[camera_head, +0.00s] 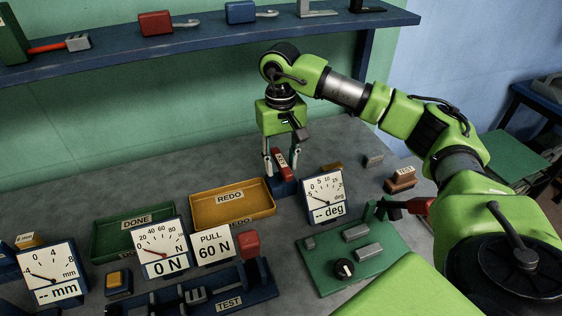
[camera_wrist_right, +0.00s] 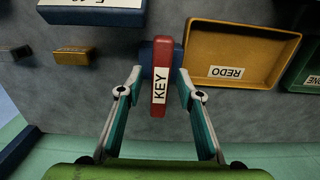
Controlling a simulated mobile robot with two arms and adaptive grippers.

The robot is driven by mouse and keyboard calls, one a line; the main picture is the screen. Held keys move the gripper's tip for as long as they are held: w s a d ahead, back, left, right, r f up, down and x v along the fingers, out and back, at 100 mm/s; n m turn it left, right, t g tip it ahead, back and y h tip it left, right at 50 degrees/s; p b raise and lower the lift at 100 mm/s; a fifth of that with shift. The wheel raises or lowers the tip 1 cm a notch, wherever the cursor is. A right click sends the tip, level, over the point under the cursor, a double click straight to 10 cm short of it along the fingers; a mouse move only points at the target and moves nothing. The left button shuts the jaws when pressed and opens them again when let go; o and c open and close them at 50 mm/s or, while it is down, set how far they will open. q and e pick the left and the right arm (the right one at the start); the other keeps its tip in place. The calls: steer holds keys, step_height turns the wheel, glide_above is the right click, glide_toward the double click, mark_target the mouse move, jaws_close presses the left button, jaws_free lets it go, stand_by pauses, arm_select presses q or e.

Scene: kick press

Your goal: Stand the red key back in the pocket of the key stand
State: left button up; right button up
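The red key (camera_head: 281,160) stands upright in or on the blue key stand (camera_head: 283,187) at the back of the bench. Its white KEY label shows in the right wrist view (camera_wrist_right: 160,88), with the blue stand behind it. Whether its foot is fully seated in the pocket is hidden. My right gripper (camera_head: 282,172) points down with one finger on each side of the key. In the right wrist view the fingers (camera_wrist_right: 159,74) are apart, with a visible gap on the key's left side and the right fingertip close to the key. My left gripper is not in view.
The yellow REDO tray (camera_head: 232,218) lies just left of the stand, and the degree gauge (camera_head: 324,196) stands close to its right. A green DONE tray (camera_head: 118,252), force gauge (camera_head: 161,248) and blue TEST fixture (camera_head: 262,292) are nearer. A shelf (camera_head: 200,45) runs behind.

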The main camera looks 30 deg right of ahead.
steer(key=shift+r+p, duration=1.95)
steer(key=shift+r, duration=1.4)
steer(key=shift+f, duration=0.1)
